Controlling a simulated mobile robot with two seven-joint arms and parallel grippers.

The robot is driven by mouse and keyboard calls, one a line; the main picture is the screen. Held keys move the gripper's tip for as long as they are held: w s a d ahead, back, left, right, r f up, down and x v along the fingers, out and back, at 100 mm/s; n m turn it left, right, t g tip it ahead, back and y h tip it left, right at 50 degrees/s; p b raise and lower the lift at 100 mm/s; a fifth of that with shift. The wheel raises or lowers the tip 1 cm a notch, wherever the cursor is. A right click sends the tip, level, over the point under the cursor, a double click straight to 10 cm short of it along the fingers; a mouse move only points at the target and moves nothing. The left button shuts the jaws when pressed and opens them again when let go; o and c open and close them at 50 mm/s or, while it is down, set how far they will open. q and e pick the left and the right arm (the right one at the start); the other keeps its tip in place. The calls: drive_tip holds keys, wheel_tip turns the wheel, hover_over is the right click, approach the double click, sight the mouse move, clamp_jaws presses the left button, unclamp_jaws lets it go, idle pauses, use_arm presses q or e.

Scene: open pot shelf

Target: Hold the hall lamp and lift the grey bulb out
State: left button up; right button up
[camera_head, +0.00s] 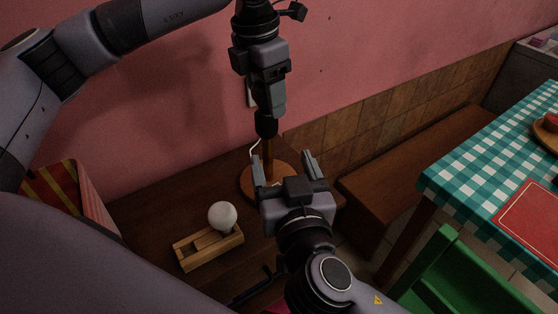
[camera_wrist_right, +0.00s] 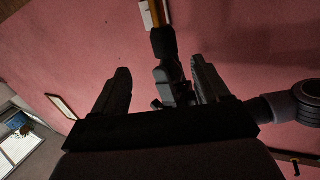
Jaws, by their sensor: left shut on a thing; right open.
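The hall lamp's brown post (camera_head: 268,148) rises from a round wooden base (camera_head: 250,183) on the dark wooden top. My left gripper (camera_head: 266,128) is shut on the post from above; the post also shows in the right wrist view (camera_wrist_right: 161,12). The lamp's upper part is hidden or out of frame, and I see no grey bulb in it. A pale white bulb (camera_head: 222,214) rests at the far side of a small wooden holder (camera_head: 195,253). My right gripper (camera_head: 283,160) is open and empty, its fingers pointing toward the lamp's base in the head view.
A striped red and yellow box (camera_head: 62,190) stands at the left. A pink wall (camera_head: 350,50) is behind. To the right are a wooden bench (camera_head: 420,150), a table with a checked cloth (camera_head: 480,150) and a green chair (camera_head: 450,270). The dark top (camera_head: 150,222) has free room left of the holder.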

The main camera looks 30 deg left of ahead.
sight(268, 126)
drive_tip(key=shift+a+r+x, duration=0.1)
drive_tip(key=shift+r+x, duration=0.15)
drive_tip(key=shift+x, duration=1.75)
drive_tip(key=shift+a+r+x, duration=0.1)
drive_tip(key=shift+r+x, duration=0.15)
drive_tip(key=shift+x, duration=1.75)
drive_tip(key=shift+a+r+x, duration=0.1)
drive_tip(key=shift+r+x, duration=0.15)
drive_tip(key=shift+x, duration=1.75)
drive_tip(key=shift+s, duration=0.2)
clamp_jaws()
use_arm(q)
drive_tip(key=shift+r, duration=0.1)
drive_tip(key=shift+r, duration=3.9)
